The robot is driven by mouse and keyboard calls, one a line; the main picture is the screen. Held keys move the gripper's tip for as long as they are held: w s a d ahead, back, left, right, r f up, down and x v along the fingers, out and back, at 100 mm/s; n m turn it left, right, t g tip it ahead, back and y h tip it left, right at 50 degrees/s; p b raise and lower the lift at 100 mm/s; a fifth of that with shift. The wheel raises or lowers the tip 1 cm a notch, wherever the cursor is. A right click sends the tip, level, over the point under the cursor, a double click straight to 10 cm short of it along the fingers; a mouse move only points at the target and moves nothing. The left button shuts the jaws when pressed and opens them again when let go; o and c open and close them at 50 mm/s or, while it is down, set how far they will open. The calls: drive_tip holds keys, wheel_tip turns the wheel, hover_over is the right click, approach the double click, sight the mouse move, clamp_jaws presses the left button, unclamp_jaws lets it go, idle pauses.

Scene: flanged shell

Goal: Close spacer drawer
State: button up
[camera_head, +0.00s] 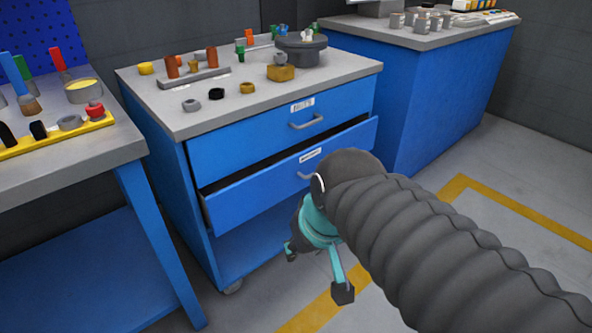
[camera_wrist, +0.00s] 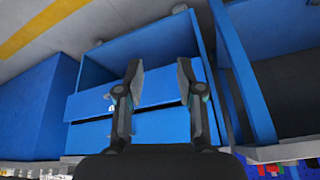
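The blue cabinet (camera_head: 169,170) has two labelled drawers; the label text is too small to read. The lower drawer (camera_head: 250,196) stands partly open, with a dark gap above its front. Its handle (camera_head: 304,175) is partly hidden by my arm. The upper drawer (camera_head: 250,141) looks shut. My gripper (camera_head: 317,272) is open and empty, in front of and below the lower drawer's front, apart from it as far as I can tell. The wrist view is upside down; my open fingers (camera_wrist: 160,72) show there in front of the lower drawer (camera_wrist: 90,103).
Rings, cylinders and a dark round pot (camera_head: 301,50) stand on the cabinet top. A workbench (camera_head: 65,175) with tools is at the left. Another blue cabinet (camera_head: 430,100) with several small cans stands at the right. The floor (camera_head: 470,240) at right is clear, with yellow lines.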

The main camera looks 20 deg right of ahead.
drive_tip(key=w+d+f+m+g+y+b, duration=0.1)
drive_tip(key=w+d+f+y, duration=0.1)
drive_tip(key=w+f+y, duration=0.3)
drive_tip(key=w+d+m+y, duration=0.1)
drive_tip(key=w+d+y, duration=0.15)
drive_tip(key=w, duration=0.55)
drive_tip(key=w+d+f+m+g+y+b, duration=0.1)
drive_tip(key=w+f+y, duration=0.25)
drive_tip(key=w, duration=0.25)
drive_tip(key=w+d+f+m+t+y, duration=0.1)
drive_tip(key=w+d+f+m+t, duration=0.35)
drive_tip(key=d, duration=0.75)
drive_tip(key=w+d+f+m+t+y, duration=0.1)
drive_tip(key=w+d+f+t, duration=0.3)
drive_tip(key=d+t, duration=0.55)
drive_tip(key=w+a, duration=0.2)
drive_tip(key=w, duration=0.1)
drive_tip(key=w+a+g, duration=0.1)
drive_tip(key=w+a, duration=0.2)
drive_tip(key=w+a+r+g, duration=0.1)
drive_tip(key=w+a, duration=0.1)
drive_tip(key=w, duration=0.1)
drive_tip(key=shift+w+a+p, duration=0.15)
drive_tip(key=shift+a+p, duration=0.15)
drive_tip(key=shift+p, duration=0.05)
clamp_jaws()
